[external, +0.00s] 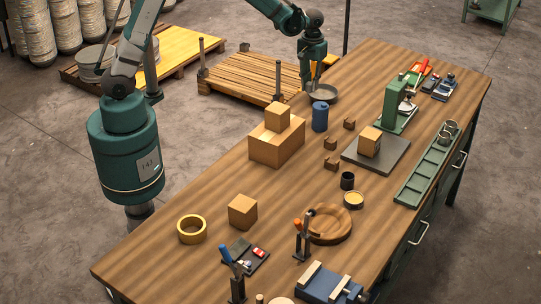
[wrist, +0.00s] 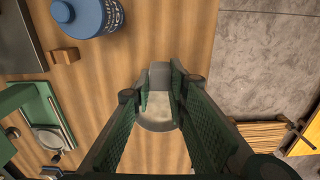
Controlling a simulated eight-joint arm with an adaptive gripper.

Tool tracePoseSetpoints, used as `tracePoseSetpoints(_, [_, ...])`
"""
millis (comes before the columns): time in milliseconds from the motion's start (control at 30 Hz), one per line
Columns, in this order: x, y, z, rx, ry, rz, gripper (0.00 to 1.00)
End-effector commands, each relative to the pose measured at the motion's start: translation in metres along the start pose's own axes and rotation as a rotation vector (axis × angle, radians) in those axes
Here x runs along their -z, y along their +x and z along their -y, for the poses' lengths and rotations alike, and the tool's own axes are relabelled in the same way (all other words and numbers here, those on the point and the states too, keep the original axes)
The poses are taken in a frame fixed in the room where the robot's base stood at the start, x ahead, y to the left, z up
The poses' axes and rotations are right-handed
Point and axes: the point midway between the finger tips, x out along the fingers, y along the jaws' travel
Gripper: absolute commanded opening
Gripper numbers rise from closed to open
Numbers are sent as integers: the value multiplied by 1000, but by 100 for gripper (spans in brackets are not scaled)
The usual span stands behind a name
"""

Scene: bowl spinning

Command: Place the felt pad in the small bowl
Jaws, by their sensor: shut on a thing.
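The small bowl (external: 333,94) is a shallow grey metal dish at the table's far left edge. My gripper (external: 315,83) points down over its left side. In the wrist view my gripper (wrist: 160,88) is shut on a small grey piece, the felt pad (wrist: 160,72), between the fingertips. The bowl (wrist: 156,125) shows below and between the fingers there, its sides partly hidden by them. The pad is hidden in the external view. I cannot tell whether the pad touches the bowl.
A green press (external: 398,103) stands to the right. A wooden dish (external: 343,235) lies nearer the front. The table edge and pallets (external: 245,74) lie beside the bowl.

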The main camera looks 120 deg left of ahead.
Motion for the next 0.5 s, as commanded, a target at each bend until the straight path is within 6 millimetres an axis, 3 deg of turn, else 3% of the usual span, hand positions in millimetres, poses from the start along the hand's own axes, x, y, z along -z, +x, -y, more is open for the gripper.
tracePoseSetpoints(267, [9, -3, 0, 0, -3, 0, 8])
tracePoseSetpoints(500, [45, -15, -1, 0, -13, 0, 8])
